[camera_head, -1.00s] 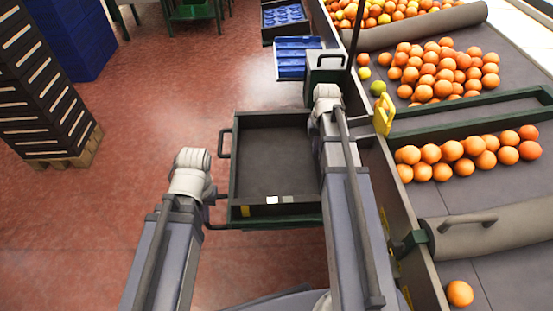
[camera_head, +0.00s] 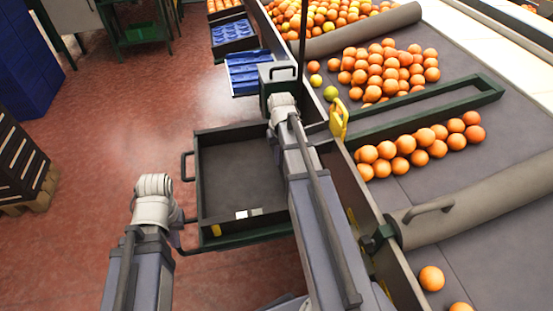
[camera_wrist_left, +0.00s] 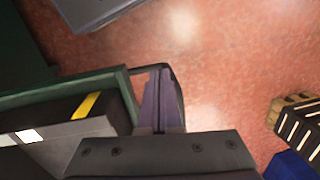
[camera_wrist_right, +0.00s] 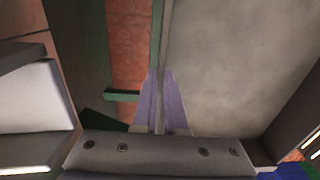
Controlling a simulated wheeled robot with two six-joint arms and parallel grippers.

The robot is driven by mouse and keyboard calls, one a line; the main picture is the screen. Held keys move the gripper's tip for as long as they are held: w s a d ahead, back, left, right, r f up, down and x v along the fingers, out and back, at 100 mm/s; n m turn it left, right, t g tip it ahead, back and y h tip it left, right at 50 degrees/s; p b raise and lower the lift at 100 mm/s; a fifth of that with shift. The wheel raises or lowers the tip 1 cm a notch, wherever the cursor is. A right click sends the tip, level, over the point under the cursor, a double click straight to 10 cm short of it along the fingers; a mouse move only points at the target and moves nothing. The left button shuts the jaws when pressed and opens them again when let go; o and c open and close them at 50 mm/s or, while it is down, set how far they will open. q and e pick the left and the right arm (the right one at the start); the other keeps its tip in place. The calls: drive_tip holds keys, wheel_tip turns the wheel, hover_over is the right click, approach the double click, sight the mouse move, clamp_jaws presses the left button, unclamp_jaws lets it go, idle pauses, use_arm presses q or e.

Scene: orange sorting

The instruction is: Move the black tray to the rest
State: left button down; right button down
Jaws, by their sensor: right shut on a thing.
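The black tray (camera_head: 215,180) is a shallow, empty dark box with a green front edge and a small white label, level beside the conveyor. My right gripper (camera_wrist_right: 160,75) is shut on a thin edge at the tray's right side; my own arm hides this in the head view. My left gripper (camera_wrist_left: 160,72) is at the dark loop handle by the tray's near left corner. Its fingers are close together, and whether they clasp the handle is unclear. I cannot make out which thing is the rest.
The conveyor (camera_head: 500,225) with oranges runs along the right. Blue trays (camera_head: 248,72) stand beyond the black tray. A stack of dark crates (camera_head: 20,160) on a pallet and a blue stack (camera_head: 25,75) are at the left. The red floor between is clear.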

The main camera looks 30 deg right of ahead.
wheel_tip(320, 180, up, 9)
drive_tip(key=p, duration=0.8)
drive_tip(key=shift+f, duration=0.1)
